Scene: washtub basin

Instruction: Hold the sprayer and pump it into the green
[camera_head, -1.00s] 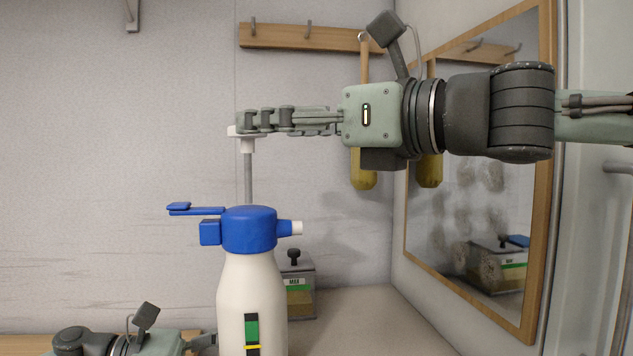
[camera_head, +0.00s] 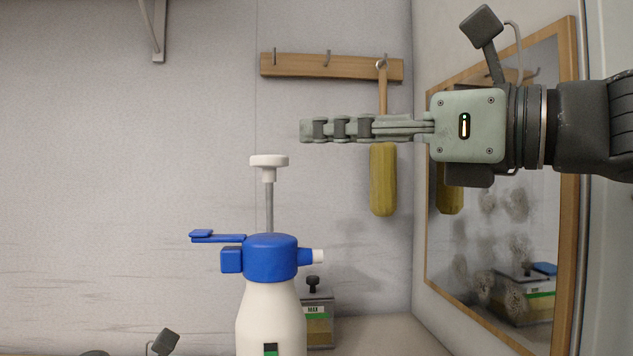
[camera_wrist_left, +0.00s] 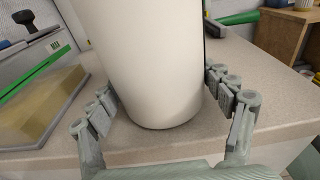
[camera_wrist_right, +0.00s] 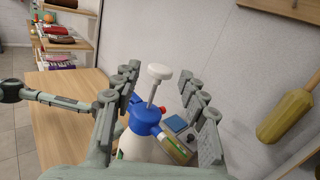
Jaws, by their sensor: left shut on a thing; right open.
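The sprayer (camera_head: 268,310) is a white bottle with a blue head, a blue lever to the left and a short white nozzle to the right. It stands upright. Its white pump knob (camera_head: 269,160) is up on a long grey rod. A dark strip with green on the bottle is cut off at the bottom of the head view. My left gripper (camera_wrist_left: 165,108) is shut around the bottle's lower part, a finger on each side. My right gripper (camera_head: 303,130) is open and empty, above and to the right of the knob. In the right wrist view the knob (camera_wrist_right: 159,71) shows between its fingers, apart from them.
A box marked MAX (camera_head: 318,322) with a black knob stands behind the sprayer. A yellow brush-like thing (camera_head: 383,180) hangs from a wooden hook rail (camera_head: 330,67). A wood-framed mirror (camera_head: 500,190) is on the right wall. Shelves (camera_wrist_right: 70,30) stand beyond a wooden table.

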